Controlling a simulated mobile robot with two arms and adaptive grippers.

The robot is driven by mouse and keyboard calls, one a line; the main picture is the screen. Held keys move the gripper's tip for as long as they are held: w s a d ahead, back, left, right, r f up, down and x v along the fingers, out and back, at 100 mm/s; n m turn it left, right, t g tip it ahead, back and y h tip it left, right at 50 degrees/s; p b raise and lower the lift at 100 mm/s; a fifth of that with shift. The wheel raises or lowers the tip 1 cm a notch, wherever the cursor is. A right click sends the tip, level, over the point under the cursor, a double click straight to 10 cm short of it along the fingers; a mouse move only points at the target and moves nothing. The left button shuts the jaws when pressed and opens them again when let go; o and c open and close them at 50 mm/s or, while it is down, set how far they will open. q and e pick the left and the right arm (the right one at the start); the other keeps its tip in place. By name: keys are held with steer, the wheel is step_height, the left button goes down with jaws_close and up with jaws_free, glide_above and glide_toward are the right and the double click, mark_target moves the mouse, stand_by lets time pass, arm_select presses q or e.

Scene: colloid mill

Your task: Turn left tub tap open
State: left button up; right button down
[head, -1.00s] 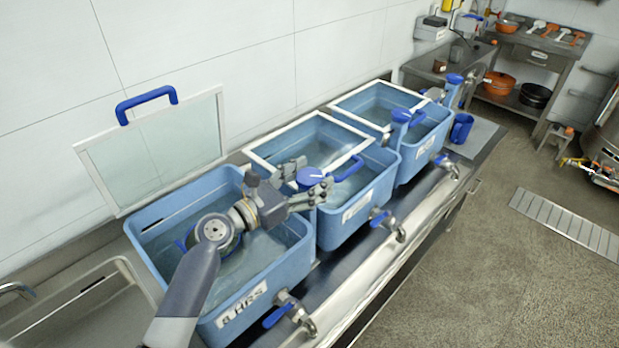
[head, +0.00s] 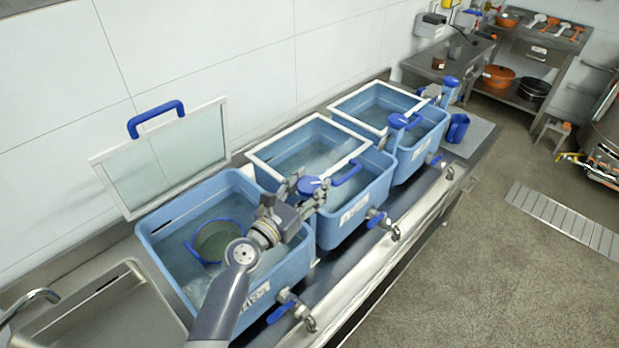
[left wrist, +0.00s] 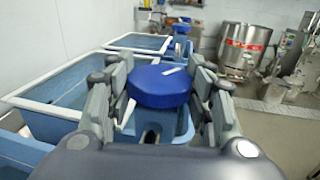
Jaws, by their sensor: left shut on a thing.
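A blue round knob (head: 310,185) with a white mark stands between the left tub (head: 160,262) and the middle tub (head: 345,215). My left gripper (head: 308,190) is shut on this knob, one set of fingers on each side. In the left wrist view the knob (left wrist: 160,86) sits between the fingers. The left tub's low front outlet has a metal spout and a blue lever (head: 281,312), clear of my gripper. The left tub holds water and a round blue-rimmed piece (head: 213,243), partly behind my arm. My right gripper is not in view.
A glass lid with a blue handle (head: 155,117) stands up behind the left tub. White-framed lids partly cover the other tubs. Another blue-topped post (head: 399,121) stands between the middle and right tubs. An empty sink (head: 100,318) lies at left; the floor at right has free room.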

arm_select(q)
steer(key=o, duration=1.1)
steer(key=v, duration=1.2)
steer(key=shift+d, duration=0.1)
